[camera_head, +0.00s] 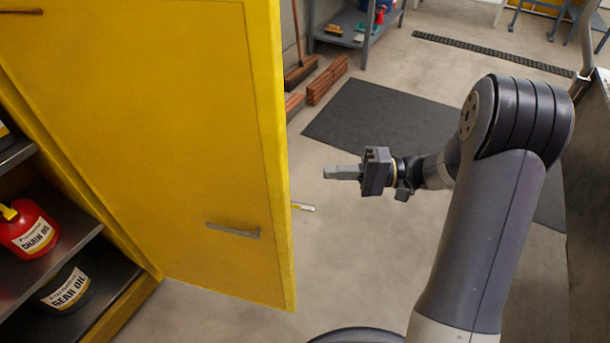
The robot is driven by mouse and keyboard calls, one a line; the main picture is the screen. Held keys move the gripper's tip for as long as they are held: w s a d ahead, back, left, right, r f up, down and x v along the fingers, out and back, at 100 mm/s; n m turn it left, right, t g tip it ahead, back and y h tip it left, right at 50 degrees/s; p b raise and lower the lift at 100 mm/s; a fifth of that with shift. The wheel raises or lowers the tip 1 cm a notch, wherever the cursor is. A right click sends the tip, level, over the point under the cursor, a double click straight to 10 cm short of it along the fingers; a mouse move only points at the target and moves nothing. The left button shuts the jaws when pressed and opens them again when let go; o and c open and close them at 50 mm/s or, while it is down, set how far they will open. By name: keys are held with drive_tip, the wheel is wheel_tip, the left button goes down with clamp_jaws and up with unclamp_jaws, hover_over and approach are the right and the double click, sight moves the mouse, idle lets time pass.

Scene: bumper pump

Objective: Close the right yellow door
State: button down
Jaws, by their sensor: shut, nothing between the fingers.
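The right yellow door (150,130) stands wide open at the left of the head view, hinged to the yellow cabinet (125,305). A grey bar handle (233,231) sits low on the door face that I see. The door's free edge (272,150) faces right. My gripper (328,172) is shut and empty. It appears to the right of the door's free edge, pointing left, with a visible gap between them in the picture. The door's other face is hidden.
Shelves at the left hold a red chain oil can (30,232) and a dark gear oil container (66,288). Behind are a dark floor mat (380,125), stacked bricks (328,80), a broom (300,72) and a grey shelf unit (352,25).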

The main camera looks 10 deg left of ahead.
sight(288, 189)
drive_tip(key=s+a, duration=0.1)
drive_tip(key=a, duration=0.2)
drive_tip(key=s+a+b, duration=0.1)
drive_tip(key=a, duration=0.2)
drive_tip(key=s+a+b, duration=0.1)
drive_tip(key=a, duration=0.2)
drive_tip(key=shift+s+a, duration=0.3)
drive_tip(key=shift+s, duration=0.1)
drive_tip(key=shift+s+a, duration=0.1)
drive_tip(key=shift+s, duration=0.6)
drive_tip(key=shift+s, duration=0.1)
